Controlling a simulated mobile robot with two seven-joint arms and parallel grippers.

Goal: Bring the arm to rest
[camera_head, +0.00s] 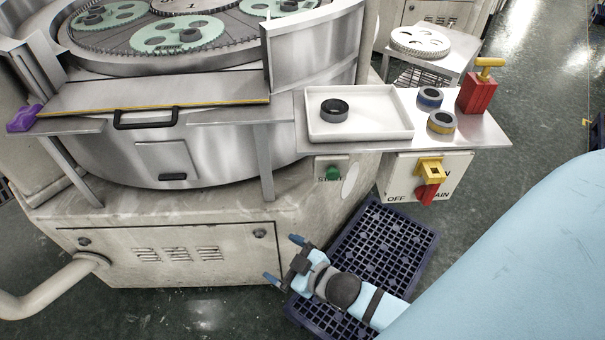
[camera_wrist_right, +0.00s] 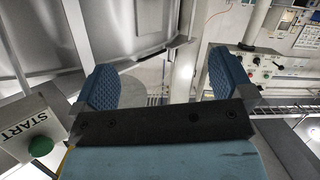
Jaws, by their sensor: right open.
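My right gripper (camera_head: 284,258) is open in the head view, low in front of the machine's base and over the left edge of a dark blue pallet. Nothing shows between its fingers. Its two blue fingertips stand wide apart in the right wrist view (camera_wrist_right: 160,85), with a green START button (camera_wrist_right: 40,146) at the left of that view. The same START button (camera_head: 332,173) shows in the head view above and to the right of the gripper, apart from it. My light blue right arm comes in from the right. My left gripper is not in view.
The lapping machine (camera_head: 160,240) stands close ahead. Its side shelf (camera_head: 460,135) holds a white tray (camera_head: 385,128) with a dark ring, two more rings and a red can (camera_head: 478,92). A switch box (camera_head: 450,175) hangs below. The blue pallet (camera_head: 385,245) lies on the floor.

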